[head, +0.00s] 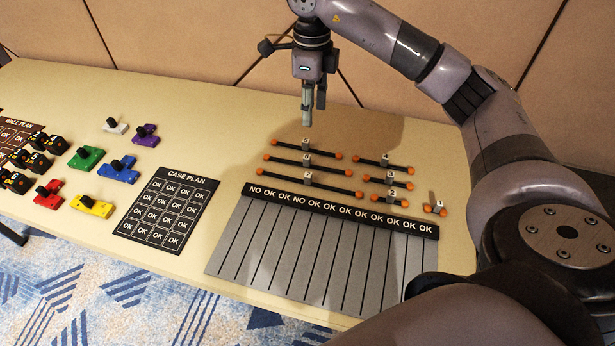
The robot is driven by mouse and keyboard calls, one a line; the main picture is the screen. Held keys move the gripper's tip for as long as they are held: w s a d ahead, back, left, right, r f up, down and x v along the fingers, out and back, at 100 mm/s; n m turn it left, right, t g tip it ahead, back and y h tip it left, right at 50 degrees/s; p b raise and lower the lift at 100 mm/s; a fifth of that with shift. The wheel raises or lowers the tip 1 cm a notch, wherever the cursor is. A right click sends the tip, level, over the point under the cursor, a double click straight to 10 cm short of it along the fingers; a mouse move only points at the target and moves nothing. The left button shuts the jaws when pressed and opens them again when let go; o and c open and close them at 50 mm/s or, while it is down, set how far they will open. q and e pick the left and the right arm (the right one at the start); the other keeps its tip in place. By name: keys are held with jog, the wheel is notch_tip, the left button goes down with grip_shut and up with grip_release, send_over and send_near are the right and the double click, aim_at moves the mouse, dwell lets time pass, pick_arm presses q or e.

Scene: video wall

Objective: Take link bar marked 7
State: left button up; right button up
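Several black link bars with orange ends and small grey number tags lie on the table. Three longer bars lie in the left column: a far one (325,152), a middle one (285,160) and a near one (330,186). Shorter bars lie to their right. My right gripper (314,112) points down above the far end of the left column. Its two fingers look apart with nothing between them. My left gripper is out of view.
A grey ribbed panel (232,240) with a black OK strip (340,211) lies in front of the bars. A case plan card (128,228) and several coloured blocks with black knobs (90,206) lie left.

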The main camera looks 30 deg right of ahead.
jog(key=b, duration=0.5)
send_over(311, 175)
notch_tip(311, 175, down, 5)
notch_tip(311, 175, down, 12)
jog(key=shift+a+r+p, duration=0.15)
jog(key=shift+r+p, duration=0.1)
jog(key=shift+p, duration=0.25)
jog(key=shift+f+p, duration=0.45)
jog(key=shift+f, duration=2.7)
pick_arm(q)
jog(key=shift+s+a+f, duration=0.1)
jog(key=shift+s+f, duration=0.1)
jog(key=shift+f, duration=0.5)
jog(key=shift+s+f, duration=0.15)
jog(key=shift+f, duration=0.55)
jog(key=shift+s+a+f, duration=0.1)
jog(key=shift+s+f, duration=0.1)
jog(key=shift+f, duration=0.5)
pick_arm(e)
grip_shut()
